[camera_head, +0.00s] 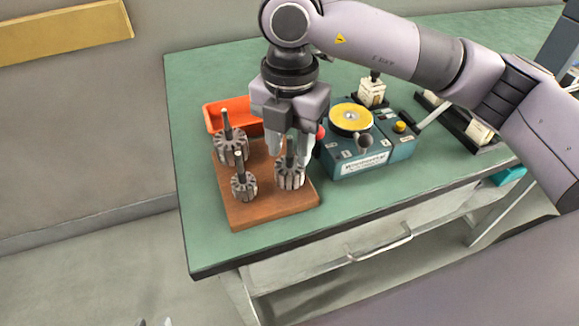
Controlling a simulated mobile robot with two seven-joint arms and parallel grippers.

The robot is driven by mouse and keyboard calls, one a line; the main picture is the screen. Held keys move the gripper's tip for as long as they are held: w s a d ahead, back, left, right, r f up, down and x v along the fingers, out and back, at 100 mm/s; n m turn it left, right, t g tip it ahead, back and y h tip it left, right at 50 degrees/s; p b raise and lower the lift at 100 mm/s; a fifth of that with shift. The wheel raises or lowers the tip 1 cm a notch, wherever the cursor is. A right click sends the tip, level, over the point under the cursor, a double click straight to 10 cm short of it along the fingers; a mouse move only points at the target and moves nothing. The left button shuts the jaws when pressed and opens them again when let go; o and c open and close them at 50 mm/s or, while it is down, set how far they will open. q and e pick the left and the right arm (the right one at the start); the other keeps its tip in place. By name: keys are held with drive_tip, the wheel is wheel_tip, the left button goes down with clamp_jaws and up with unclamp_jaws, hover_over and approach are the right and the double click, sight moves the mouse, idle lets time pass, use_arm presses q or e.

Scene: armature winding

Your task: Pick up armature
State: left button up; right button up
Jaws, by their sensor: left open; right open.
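Three grey slotted armatures with upright shafts stand on a brown wooden board (240,213). One armature (231,150) is at the back left, one (244,186) at the front left, and one (291,178) at the right. My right gripper (291,160) points down over the right armature. It is open, with its fingers on either side of that armature's shaft; whether they touch it I cannot tell. Only the tips of my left gripper (154,322) show at the bottom edge, away from the table, open.
An orange bin (214,115) sits behind the board. A teal winding machine (372,160) with a yellow disc (350,117) stands close to the right of my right gripper. The green table (215,255) is clear in front of the board.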

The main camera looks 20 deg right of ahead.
drive_tip(key=shift+f, duration=0.75)
clamp_jaws()
drive_tip(key=shift+r, duration=0.2)
wheel_tip(320, 180, up, 20)
drive_tip(key=p, duration=0.2)
drive_tip(key=shift+f, duration=0.15)
